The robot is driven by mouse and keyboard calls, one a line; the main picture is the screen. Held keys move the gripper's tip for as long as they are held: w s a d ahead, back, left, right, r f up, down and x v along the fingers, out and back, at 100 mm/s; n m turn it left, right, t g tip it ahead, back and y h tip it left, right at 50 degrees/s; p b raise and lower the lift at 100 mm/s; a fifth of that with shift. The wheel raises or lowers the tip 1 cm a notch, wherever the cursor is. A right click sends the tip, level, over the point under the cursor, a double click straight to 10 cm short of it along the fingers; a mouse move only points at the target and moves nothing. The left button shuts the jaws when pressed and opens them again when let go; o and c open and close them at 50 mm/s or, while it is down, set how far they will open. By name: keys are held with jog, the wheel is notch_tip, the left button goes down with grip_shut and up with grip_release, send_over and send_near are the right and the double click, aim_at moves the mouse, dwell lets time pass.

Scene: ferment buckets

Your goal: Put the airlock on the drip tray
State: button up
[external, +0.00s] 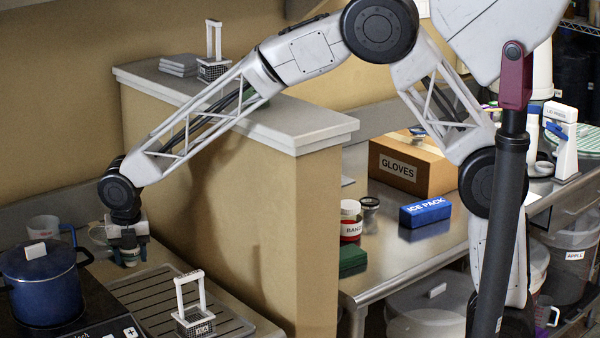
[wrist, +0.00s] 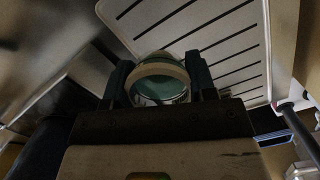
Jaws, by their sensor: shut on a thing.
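My gripper (external: 128,255) points down at the left end of the drip tray (external: 140,293), shut on a small round cup-like thing. In the wrist view this thing (wrist: 160,80) has a cream rim and a teal inside, and sits between the two dark fingers (wrist: 160,84). I cannot tell from its shape whether it is the airlock. The grey slotted drip tray (wrist: 205,12) also shows beyond the fingers in the wrist view. Whether the held thing touches anything below is hidden.
A white-handled basket (external: 195,322) stands on the tray's right part. A blue pot (external: 40,285) on a hob, a mug (external: 43,229) and a pale cup (external: 98,235) are close by on the left. A tan partition (external: 290,230) rises on the right. The tray's middle is clear.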

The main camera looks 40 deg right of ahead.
aim_at(136, 294)
jog(key=shift+f, duration=0.15)
jog(key=shift+f, duration=1.8)
jog(key=shift+f, duration=2.05)
jog(key=shift+f, duration=0.1)
jog(key=o, duration=1)
jog(key=r, duration=0.4)
jog(key=s+r, duration=0.1)
jog(key=r, duration=0.7)
jog(key=shift+s+a+r, duration=0.1)
jog(key=shift+s+a, duration=0.05)
jog(key=shift+a, duration=0.1)
